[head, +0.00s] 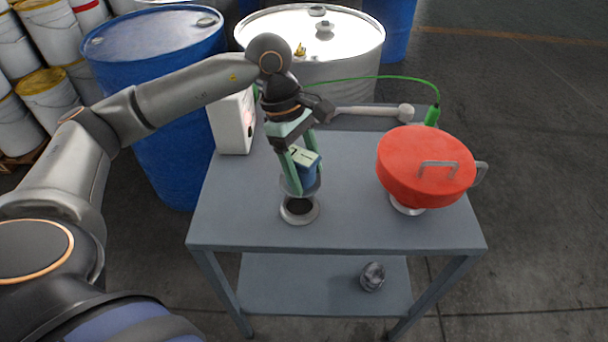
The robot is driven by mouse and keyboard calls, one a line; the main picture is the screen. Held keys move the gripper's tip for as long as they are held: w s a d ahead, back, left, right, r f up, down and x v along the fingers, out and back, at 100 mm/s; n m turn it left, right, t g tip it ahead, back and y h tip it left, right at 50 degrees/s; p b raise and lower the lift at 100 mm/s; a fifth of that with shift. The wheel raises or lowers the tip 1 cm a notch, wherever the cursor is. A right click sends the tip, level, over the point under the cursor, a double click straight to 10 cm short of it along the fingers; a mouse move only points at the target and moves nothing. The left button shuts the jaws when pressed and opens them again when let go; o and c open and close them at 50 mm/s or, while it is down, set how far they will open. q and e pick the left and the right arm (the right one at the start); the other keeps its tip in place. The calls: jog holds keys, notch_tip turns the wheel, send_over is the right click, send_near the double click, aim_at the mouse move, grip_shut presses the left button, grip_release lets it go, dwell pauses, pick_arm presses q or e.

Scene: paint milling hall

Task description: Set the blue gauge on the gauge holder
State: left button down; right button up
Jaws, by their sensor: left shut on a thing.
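My left gripper (298,180) is shut on the blue gauge (307,172), which has a pale label face on top. It holds the gauge above the table, over a round pale ring with a dark centre, which looks like the gauge holder (299,218). A grey rim shows under the gauge; I cannot tell whether it belongs to the gauge. In this view the gauge looks apart from the ring. The fingers hide part of the gauge. My right gripper is not in view.
A red round pot-like thing (425,160) with metal handles stands at the table's (345,235) right. A white box (233,125), a pale rod (365,112) and a green cable (390,79) are at the back. Blue (160,110) and white (350,35) drums stand behind.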

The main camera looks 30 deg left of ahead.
pick_arm(q)
jog(key=shift+w+a+r+n+t+b, duration=0.15)
jog(key=shift+r+n+b, duration=0.1)
jog(key=shift+n, duration=0.25)
jog(key=shift+w+a+r+n+t+b, duration=0.1)
jog(key=shift+a+r+n+t, duration=0.1)
jog(key=shift+n, duration=0.6)
jog(key=shift+f+b, duration=0.8)
jog(key=shift+f, duration=0.1)
jog(key=shift+f+b, duration=0.6)
jog(key=shift+f, duration=0.3)
jog(key=shift+f+b, duration=0.4)
jog(key=shift+f, duration=0.3)
jog(key=shift+d, duration=0.1)
